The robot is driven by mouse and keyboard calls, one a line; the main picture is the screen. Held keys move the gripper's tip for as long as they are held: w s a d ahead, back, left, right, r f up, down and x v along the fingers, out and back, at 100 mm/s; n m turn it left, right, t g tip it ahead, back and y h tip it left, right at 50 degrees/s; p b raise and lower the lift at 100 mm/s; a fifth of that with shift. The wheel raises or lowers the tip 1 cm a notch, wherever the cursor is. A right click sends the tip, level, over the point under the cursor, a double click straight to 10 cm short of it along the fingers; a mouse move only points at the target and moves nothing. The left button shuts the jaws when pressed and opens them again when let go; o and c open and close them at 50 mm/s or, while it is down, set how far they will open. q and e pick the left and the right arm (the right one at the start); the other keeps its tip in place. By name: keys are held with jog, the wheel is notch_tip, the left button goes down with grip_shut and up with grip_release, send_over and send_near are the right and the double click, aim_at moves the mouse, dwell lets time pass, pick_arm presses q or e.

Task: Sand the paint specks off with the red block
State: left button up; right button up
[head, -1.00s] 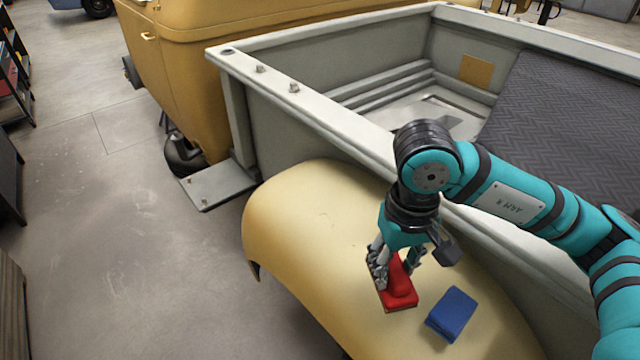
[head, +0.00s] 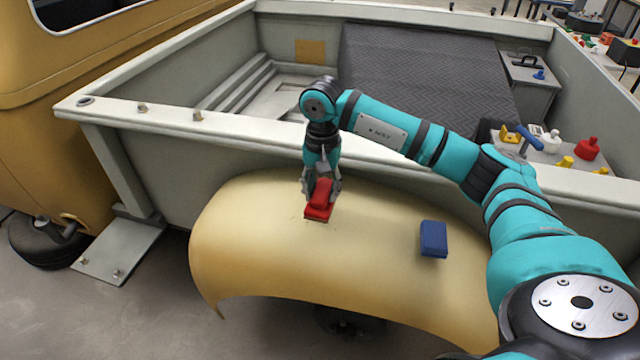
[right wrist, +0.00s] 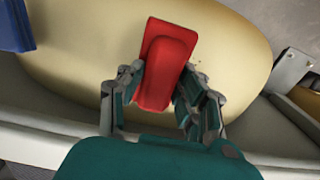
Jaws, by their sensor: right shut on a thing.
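The red block (head: 319,199) is at the upper middle of the yellow fender (head: 255,250), its flat base down at the surface. My right gripper (head: 321,186) is shut on it from above, with one finger on each side. The right wrist view shows the red block (right wrist: 167,62) between the two fingers (right wrist: 160,85). A few tiny dark specks (right wrist: 199,64) show on the fender close beside the block; the block and fingers may hide others. Whether the block touches the paint is hard to tell. My left gripper is out of view.
A blue block (head: 433,239) lies on the fender to the right, apart from the red one. The pale truck bed wall (head: 230,131) rises behind the fender. Bottles and tools, including a red bottle (head: 587,148), stand on a surface at right. The fender's left part is clear.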

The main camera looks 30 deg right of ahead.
jog(key=shift+f, duration=0.35)
jog(key=shift+a+f+b, duration=0.2)
jog(key=shift+f+b, duration=0.05)
jog(key=shift+b, duration=0.05)
jog(key=f+b, duration=0.1)
jog(key=f, duration=0.2)
jog(key=shift+s+a+f+b, duration=0.15)
jog(key=shift+a+b, duration=0.05)
jog(key=shift+b, duration=0.15)
jog(key=shift+d+f, duration=0.1)
jog(key=shift+f, duration=0.45)
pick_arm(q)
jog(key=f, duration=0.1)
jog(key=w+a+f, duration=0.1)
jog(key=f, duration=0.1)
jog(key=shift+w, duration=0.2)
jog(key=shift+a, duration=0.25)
pick_arm(e)
jog(key=shift+f, duration=0.1)
pick_arm(q)
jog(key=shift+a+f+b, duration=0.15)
jog(key=shift+b, duration=0.2)
pick_arm(e)
jog(key=shift+f, duration=0.15)
